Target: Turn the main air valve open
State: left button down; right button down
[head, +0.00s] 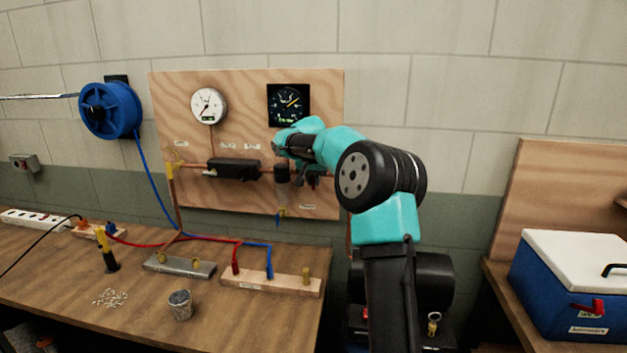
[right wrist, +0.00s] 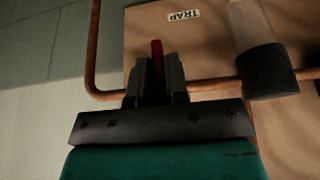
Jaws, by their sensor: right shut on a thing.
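The main air valve shows as a narrow red handle (right wrist: 157,55) on the copper pipe (right wrist: 215,84) in the right wrist view. My right gripper (right wrist: 158,76) is shut on this red handle, with one dark finger on each side. In the head view my right gripper (head: 314,180) is at the right end of the pipe on the plywood panel (head: 240,90), and my arm hides most of the valve. The handle's full length and the valve body are hidden. My left gripper is not in view.
A white gauge (head: 208,106) and a black gauge (head: 289,104) are on the panel above the pipe. A dark cylinder (right wrist: 265,70) hangs on the pipe beside my right gripper. A bench (head: 60,270) with hoses and a metal cup (head: 180,305) lies at left; a blue cooler (head: 560,290) stands at right.

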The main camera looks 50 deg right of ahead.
jog(key=shift+g, duration=0.4)
jog(key=g+h, duration=0.2)
jog(key=shift+w+a+n+g, duration=0.15)
jog(key=shift+n+g, duration=0.25)
jog(key=n+g+h, duration=0.1)
jog(key=g+h, duration=0.2)
jog(key=n+g+h, duration=0.1)
jog(key=g+h, duration=0.2)
jog(key=n+g+h, duration=0.1)
jog(key=g+h, duration=0.1)
jog(key=g, duration=0.1)
jog(key=shift+w+f+n+h, duration=0.1)
jog(key=shift+f+n+h, duration=0.2)
jog(key=shift+h, duration=0.1)
dwell(0.4)
jog(key=c, duration=1.2)
grip_release()
